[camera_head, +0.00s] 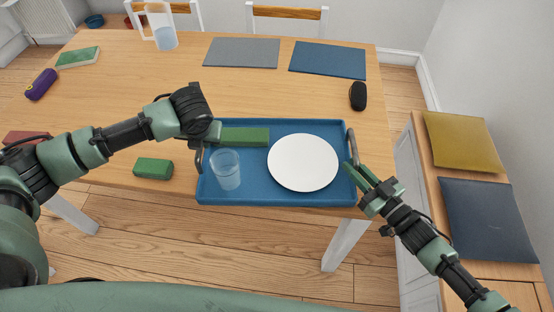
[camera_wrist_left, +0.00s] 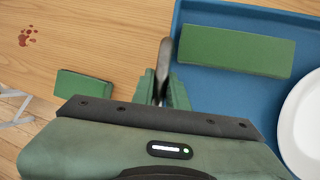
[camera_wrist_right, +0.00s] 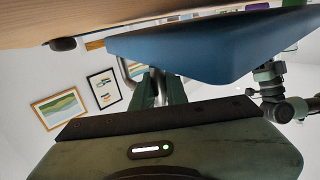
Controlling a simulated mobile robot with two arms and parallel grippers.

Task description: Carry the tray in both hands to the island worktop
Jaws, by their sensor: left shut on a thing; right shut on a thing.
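The blue tray (camera_head: 245,195) is at the front edge of the wooden table in the head view, its near side past the edge. It holds a green block (camera_head: 245,136), a clear glass (camera_head: 226,170) and a white plate (camera_head: 303,162). My left gripper (camera_wrist_left: 161,88) is shut on the tray's left handle (camera_wrist_left: 163,58). I cannot tell whether the tray touches the table. No worktop is clearly identifiable as the island.
The wooden table (camera_head: 130,100) holds a green box (camera_head: 153,168) left of the tray, a dark case (camera_head: 358,96), a jug (camera_head: 164,38), and grey (camera_head: 242,52) and blue mats (camera_head: 328,59). Wooden floor shows in front.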

